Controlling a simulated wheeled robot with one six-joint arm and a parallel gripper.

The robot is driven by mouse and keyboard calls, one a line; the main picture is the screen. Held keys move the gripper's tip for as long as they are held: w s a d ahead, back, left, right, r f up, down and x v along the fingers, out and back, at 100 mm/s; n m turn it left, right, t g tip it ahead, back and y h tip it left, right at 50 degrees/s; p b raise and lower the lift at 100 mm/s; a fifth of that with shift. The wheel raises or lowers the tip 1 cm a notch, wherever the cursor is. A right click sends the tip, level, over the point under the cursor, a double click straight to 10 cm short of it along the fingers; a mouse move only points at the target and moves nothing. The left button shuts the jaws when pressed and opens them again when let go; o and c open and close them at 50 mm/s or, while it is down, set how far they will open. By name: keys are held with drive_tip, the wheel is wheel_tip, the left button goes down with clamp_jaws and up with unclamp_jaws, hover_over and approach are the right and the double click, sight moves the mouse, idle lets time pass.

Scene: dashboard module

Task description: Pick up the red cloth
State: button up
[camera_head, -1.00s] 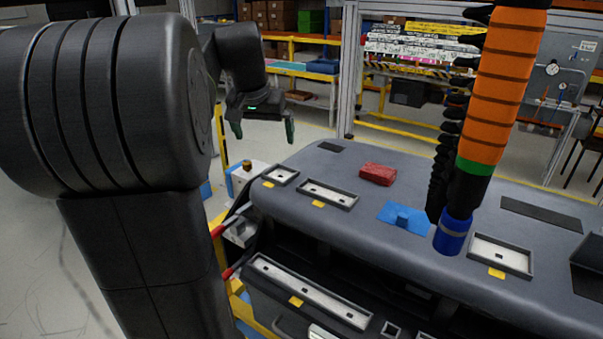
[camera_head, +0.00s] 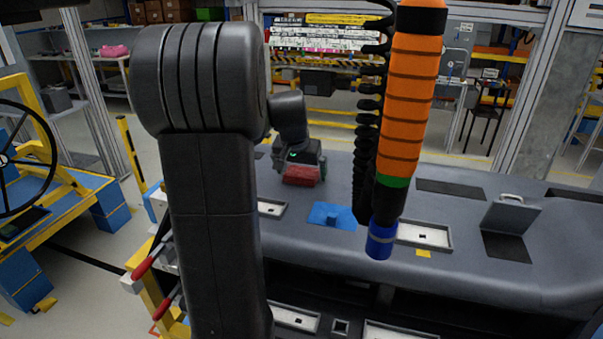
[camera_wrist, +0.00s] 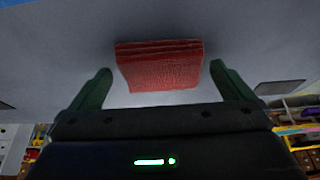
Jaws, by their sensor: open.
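The red cloth (camera_head: 301,175) is a folded, flat block on the grey dashboard module (camera_head: 455,215). In the wrist view the red cloth (camera_wrist: 160,66) lies ahead of my gripper (camera_wrist: 160,85), roughly centred between the two green fingertips. My gripper is open, with a gap visible between each finger and the cloth. In the head view my gripper (camera_head: 303,165) is right at the cloth, and its fingers are partly hidden. I cannot tell the exact height of the fingers over the surface.
A blue cloth (camera_head: 332,215) lies on the dashboard nearer the front. A hanging orange tool (camera_head: 407,100) with a blue tip (camera_head: 381,240) and a black coiled hose stands to the right of my gripper. White-bottomed recesses (camera_head: 423,235) line the front.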

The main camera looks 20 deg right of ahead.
drive_tip(key=c, duration=0.9)
drive_tip(key=shift+c, duration=0.2)
